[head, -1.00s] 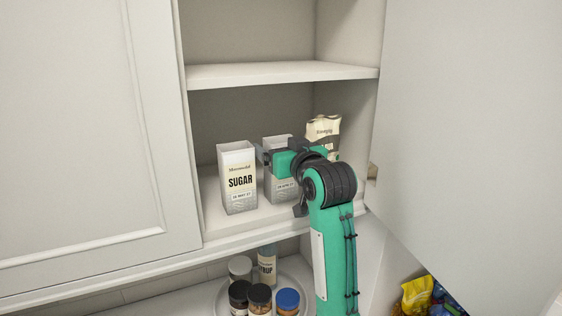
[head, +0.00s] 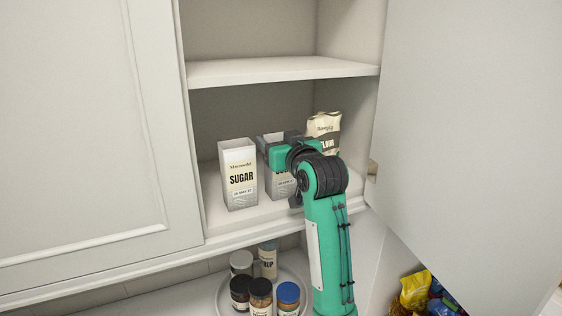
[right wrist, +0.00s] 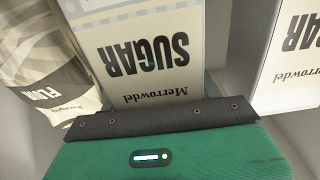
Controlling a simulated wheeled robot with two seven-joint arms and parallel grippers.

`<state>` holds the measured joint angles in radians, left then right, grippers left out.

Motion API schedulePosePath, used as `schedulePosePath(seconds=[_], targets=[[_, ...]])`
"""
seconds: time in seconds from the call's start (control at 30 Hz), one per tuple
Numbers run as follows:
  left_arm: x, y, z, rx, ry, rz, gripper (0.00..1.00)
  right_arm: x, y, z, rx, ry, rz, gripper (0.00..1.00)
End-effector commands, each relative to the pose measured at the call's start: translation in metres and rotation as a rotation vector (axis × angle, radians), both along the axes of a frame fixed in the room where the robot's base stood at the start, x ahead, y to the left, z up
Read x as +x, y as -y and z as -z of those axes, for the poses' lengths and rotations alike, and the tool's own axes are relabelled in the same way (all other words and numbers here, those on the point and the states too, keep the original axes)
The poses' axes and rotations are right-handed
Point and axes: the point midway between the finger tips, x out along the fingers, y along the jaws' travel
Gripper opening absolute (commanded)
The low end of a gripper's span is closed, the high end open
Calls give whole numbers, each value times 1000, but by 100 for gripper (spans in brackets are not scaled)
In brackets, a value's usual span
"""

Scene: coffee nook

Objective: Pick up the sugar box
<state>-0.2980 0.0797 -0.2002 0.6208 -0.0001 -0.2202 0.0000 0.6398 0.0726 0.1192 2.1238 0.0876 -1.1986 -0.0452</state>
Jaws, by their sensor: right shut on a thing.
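Two white sugar boxes stand on the lower cupboard shelf. The left sugar box (head: 238,178) is free and upright. The middle sugar box (head: 281,187) is partly hidden by my right gripper (head: 279,139), which is shut on its upper part. In the right wrist view the held box (right wrist: 150,50) fills the middle, its SUGAR label upside down, and the other sugar box (right wrist: 292,55) shows at the right. The held box appears to still stand on the shelf. My left gripper is out of view.
A flour bag (head: 325,130) stands right of the held box; it also shows in the right wrist view (right wrist: 52,75). An upper shelf (head: 280,70) is above. An open cupboard door (head: 460,130) is at the right. Several jars (head: 261,292) and a syrup bottle (head: 268,262) stand below.

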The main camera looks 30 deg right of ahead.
Motion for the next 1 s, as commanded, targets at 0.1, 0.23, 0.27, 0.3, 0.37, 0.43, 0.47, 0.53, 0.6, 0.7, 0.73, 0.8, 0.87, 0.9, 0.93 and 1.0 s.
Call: schedulePosePath(seconds=[0.1,0.23,0.27,0.3,0.37,0.43,0.47,0.53,0.6,0.7,0.73,0.8,0.87,0.9,0.93,1.0], targets=[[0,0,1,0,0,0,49,0,0,-1,0,2,0,13],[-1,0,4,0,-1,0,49,-1,0,-2,-1,4,0,13],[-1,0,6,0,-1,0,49,-2,0,-2,-1,4,0,13],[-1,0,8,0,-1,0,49,-2,0,-3,-1,5,0,13],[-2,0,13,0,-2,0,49,-3,0,-5,-1,5,0,13],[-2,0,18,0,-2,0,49,-5,0,-10,-1,6,0,13],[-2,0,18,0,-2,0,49,-4,0,-14,-1,6,0,13],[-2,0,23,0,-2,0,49,-4,0,-22,-1,7,0,13],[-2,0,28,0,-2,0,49,-5,0,-31,-1,7,1,13],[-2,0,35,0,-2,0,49,-4,0,-44,-1,7,0,13],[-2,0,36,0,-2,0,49,-5,0,-47,-1,7,1,13],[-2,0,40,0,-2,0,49,-4,0,-55,-1,5,1,13],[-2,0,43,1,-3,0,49,-4,0,-62,-1,6,1,13],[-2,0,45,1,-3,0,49,-4,0,-66,-1,5,1,13],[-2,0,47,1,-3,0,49,-5,0,-70,-1,5,1,13],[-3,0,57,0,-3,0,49,-19,-1,-68,-1,7,1,13]])
